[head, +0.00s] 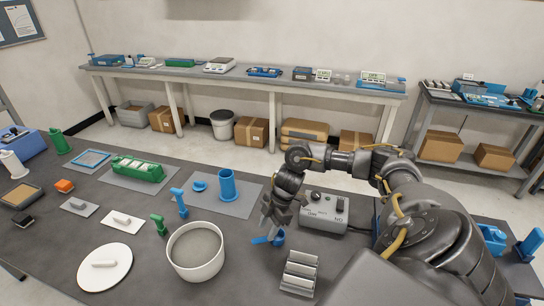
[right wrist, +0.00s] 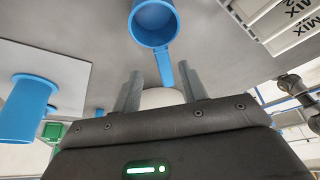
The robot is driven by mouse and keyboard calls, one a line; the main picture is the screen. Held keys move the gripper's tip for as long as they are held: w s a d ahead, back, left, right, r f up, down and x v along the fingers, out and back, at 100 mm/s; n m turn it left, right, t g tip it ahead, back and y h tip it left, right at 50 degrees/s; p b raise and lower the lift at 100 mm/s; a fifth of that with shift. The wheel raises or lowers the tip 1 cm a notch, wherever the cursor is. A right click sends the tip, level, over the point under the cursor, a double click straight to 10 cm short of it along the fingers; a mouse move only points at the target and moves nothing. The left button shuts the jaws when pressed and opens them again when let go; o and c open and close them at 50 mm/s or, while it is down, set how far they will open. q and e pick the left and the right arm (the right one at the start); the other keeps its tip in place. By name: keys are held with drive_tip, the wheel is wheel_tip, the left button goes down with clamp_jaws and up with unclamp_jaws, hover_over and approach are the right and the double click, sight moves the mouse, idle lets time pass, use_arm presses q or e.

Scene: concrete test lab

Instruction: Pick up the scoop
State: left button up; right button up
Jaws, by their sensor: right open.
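The blue scoop (head: 277,240) sits on the dark bench, below my right gripper (head: 268,222) and partly hidden by it in the head view. In the right wrist view the scoop (right wrist: 155,24) shows its round cup at the top, with its handle pointing down toward the gap between my fingers. My right gripper (right wrist: 158,88) is open with nothing held, and the handle's end lies near its fingertips. Whether the fingers touch the handle, I cannot tell. My left gripper is not in view.
A grey control box (head: 324,212) stands just right of the scoop. A blue cylinder (head: 227,186) stands on a grey mat behind.

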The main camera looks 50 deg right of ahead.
sight(265, 238)
drive_tip(key=shift+s, duration=0.1)
drive_tip(key=shift+a+f, duration=0.1)
drive_tip(key=shift+f, duration=0.05)
drive_tip(key=p+x, duration=0.1)
drive_tip(key=x, duration=0.1)
drive_tip(key=p+x, duration=0.1)
drive_tip(key=x, duration=0.1)
drive_tip(key=shift+s+f, duration=0.1)
drive_tip(key=shift+f, duration=0.4)
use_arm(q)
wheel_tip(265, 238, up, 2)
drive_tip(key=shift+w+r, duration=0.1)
use_arm(e)
drive_tip(key=shift+c, duration=0.4)
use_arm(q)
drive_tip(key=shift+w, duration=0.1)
use_arm(e)
clamp_jaws()
